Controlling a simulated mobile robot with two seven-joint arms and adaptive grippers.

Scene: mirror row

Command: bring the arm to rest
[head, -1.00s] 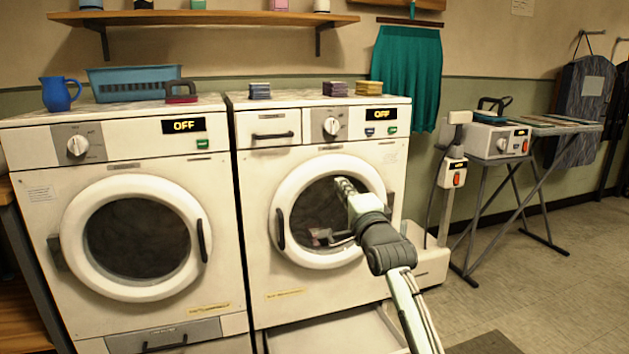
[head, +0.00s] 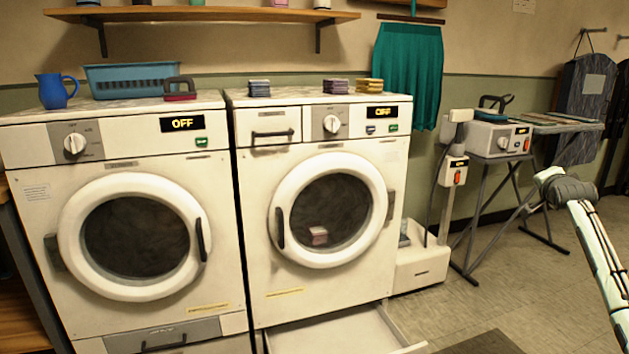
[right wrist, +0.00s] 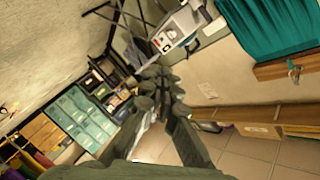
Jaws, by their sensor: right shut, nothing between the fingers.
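My right arm comes in at the right edge of the head view, and its dark wrist and gripper (head: 545,178) are in front of the ironing-board legs, clear of the washing machines. In the right wrist view the dark fingers (right wrist: 160,88) are shut together with nothing between them. The fingertips are hard to make out in the head view. My left gripper is not in view.
The left machine (head: 30,230) and right machine (head: 255,300) have shut round doors and read OFF. A pinkish block (head: 318,236) shows in the right door's window. A low drawer (head: 345,335) stands open below. A steam station (head: 420,268) and ironing board (head: 560,122) stand right.

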